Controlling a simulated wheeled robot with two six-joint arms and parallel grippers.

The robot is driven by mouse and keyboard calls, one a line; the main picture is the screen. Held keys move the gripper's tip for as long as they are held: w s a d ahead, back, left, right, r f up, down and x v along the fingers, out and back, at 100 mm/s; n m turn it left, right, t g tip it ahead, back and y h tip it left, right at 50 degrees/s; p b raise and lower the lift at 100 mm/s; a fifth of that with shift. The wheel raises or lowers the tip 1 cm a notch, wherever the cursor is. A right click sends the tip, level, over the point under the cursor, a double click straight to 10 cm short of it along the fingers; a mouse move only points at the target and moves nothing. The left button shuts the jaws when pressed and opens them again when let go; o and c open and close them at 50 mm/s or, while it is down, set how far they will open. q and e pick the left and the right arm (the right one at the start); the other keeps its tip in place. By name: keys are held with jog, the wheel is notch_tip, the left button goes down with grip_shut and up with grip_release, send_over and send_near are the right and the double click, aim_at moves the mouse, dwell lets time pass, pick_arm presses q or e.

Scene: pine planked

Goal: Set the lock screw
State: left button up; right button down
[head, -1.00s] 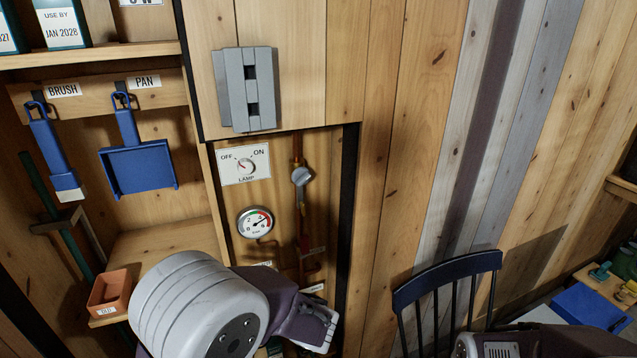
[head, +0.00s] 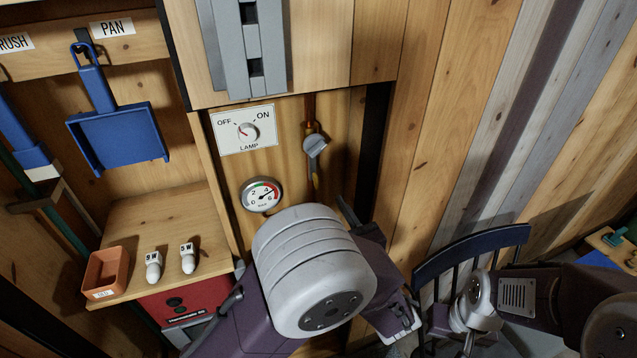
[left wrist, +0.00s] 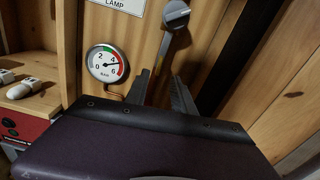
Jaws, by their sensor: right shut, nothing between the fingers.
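I cannot make out a lock screw in either view. A copper pipe with a grey valve handle (head: 315,147) runs down the recess; the handle also shows in the left wrist view (left wrist: 176,14). A round pressure gauge (head: 262,195) is to its left, also in the left wrist view (left wrist: 106,63). My left gripper (left wrist: 160,85) is open, its two dark fingers spread in front of the lower pipe with nothing seen between them. In the head view my left wrist hides most of it and the lower recess.
A LAMP switch plate (head: 243,130) is above the gauge. A grey wall box (head: 243,50) is above that. The shelf (head: 165,225) holds an orange tray (head: 106,273) and two white bulbs (head: 153,265). A red case (head: 185,300) is below. A dark chair (head: 470,250) stands right.

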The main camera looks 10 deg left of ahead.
aim_at(317, 182)
pick_arm(q)
jog(key=p+x, duration=0.1)
jog(key=x, duration=0.8)
jog(key=shift+f, duration=0.1)
grip_shut()
